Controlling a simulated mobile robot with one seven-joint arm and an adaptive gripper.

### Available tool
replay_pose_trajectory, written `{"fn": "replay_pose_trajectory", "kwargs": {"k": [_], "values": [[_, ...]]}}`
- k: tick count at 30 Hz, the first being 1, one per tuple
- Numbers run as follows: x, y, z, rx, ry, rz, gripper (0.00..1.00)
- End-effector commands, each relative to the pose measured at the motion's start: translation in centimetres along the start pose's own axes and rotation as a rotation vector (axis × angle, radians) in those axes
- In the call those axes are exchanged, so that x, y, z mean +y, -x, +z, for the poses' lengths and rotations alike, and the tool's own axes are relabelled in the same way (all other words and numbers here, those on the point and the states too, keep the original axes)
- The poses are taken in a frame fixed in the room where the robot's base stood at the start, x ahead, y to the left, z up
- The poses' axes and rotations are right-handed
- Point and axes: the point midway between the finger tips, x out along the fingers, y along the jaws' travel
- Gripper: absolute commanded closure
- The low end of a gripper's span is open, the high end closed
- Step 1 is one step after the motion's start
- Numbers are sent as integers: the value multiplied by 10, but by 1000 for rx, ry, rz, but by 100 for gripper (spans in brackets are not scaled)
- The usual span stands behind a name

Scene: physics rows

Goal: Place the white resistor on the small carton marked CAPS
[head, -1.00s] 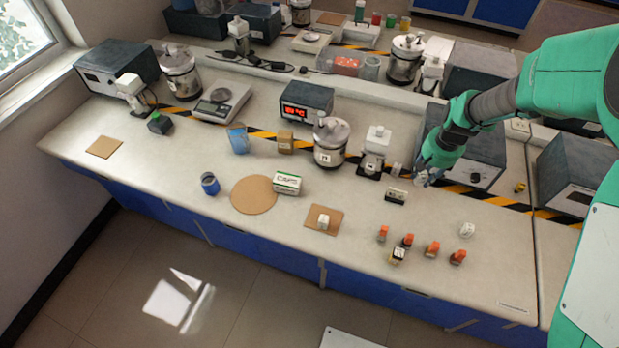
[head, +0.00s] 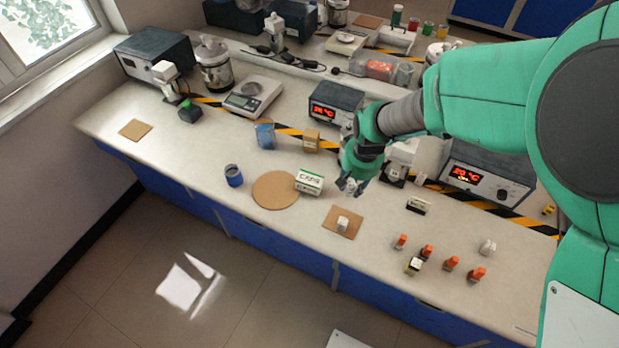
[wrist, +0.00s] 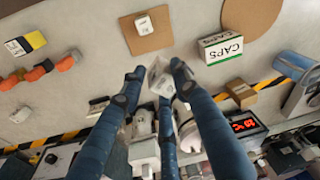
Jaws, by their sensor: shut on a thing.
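My gripper (head: 351,184) is shut on a small white block, the white resistor (wrist: 159,77), gripped between the fingertips in the wrist view. It is held above the bench, to the right of the small white and green carton marked CAPS (head: 309,182). The carton also shows in the wrist view (wrist: 221,47), apart from the fingers, with its printed side facing the camera. In the head view my gripper partly hides the held block.
A brown square pad (head: 333,212) bears another white block (head: 342,223) near the carton. A round brown mat (head: 273,190) lies left of the carton. Several orange-topped pieces (head: 452,262) stand at the right. A brown box (head: 312,141) and a beaker (head: 265,134) stand behind.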

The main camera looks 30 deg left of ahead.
Motion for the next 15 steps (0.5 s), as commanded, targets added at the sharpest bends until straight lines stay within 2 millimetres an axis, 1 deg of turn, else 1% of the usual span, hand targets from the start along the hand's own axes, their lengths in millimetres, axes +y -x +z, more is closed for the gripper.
{"fn": "replay_pose_trajectory", "kwargs": {"k": [1, 3, 9, 11, 12, 15], "values": [[-16, 0, 3, -1, 21, -4, 95], [-34, 0, 7, -2, 40, -8, 95], [-74, 0, 18, -5, 84, -18, 95], [-83, -1, 21, -6, 95, -20, 95], [-85, -4, 24, -9, 97, -21, 95], [-82, -26, 26, -11, 93, -20, 95]]}}
